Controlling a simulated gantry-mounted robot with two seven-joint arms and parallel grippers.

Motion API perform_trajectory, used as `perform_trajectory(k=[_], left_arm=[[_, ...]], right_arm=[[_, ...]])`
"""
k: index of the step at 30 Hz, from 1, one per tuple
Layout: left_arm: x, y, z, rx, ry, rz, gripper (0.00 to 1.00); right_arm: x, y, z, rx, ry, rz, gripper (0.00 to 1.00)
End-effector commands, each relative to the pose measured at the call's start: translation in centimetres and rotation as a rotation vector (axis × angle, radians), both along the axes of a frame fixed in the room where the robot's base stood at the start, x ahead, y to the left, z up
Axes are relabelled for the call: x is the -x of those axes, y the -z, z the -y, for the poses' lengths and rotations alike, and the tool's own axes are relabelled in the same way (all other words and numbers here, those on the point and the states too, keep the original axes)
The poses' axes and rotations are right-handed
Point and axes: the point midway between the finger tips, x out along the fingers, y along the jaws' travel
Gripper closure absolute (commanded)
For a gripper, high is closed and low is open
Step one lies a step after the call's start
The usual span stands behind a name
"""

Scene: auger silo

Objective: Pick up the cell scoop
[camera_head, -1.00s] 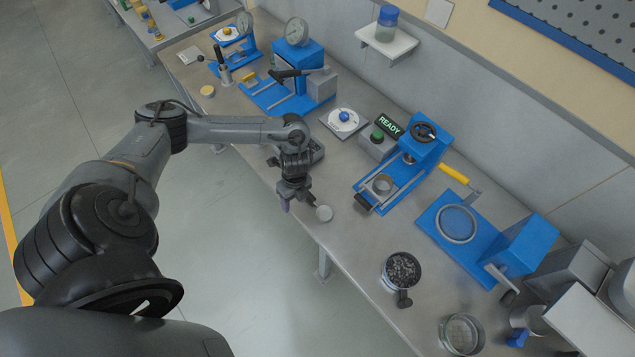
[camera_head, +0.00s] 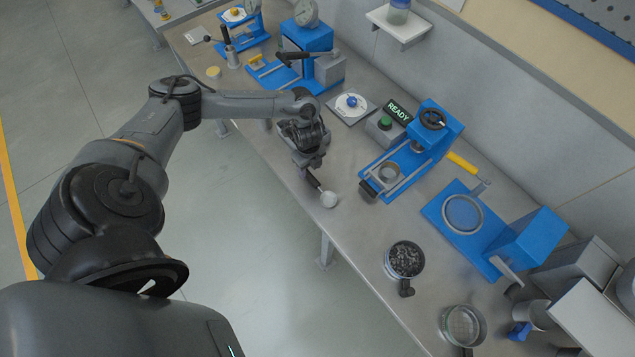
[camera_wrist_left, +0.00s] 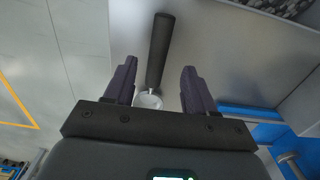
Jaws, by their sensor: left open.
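The cell scoop has a small whitish cup (camera_head: 328,199) and a dark handle (camera_head: 314,182). It is at the bench's front edge. In the left wrist view the black handle (camera_wrist_left: 159,50) runs between the two open fingers (camera_wrist_left: 160,72), with a gap on each side. The cup (camera_wrist_left: 150,100) shows partly there, behind the gripper body's edge. The fingertips are hard to make out in the head view. My right gripper is not in view.
A dark-filled pan (camera_head: 405,259) and a mesh sieve (camera_head: 463,325) are farther along the bench. A green-lit READY box (camera_head: 398,112) stands behind. Bare bench top surrounds the scoop.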

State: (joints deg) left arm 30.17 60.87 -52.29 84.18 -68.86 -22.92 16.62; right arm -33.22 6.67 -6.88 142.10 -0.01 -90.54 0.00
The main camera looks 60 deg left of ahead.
Motion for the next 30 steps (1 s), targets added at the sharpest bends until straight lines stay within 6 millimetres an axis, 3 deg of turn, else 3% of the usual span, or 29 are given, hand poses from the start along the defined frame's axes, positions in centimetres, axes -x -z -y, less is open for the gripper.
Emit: perform_trajectory(k=[9,20,30], left_arm=[[0.3,3.9,0.1,0.0,0.0,-0.003,0.45],[0.3,4.5,0.1,0.0,0.001,-0.001,0.46],[0.3,4.4,0.0,-0.001,0.001,-0.001,0.98]], right_arm=[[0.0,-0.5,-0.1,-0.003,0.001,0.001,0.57],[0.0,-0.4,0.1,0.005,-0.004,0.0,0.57],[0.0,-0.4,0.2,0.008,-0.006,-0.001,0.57]])
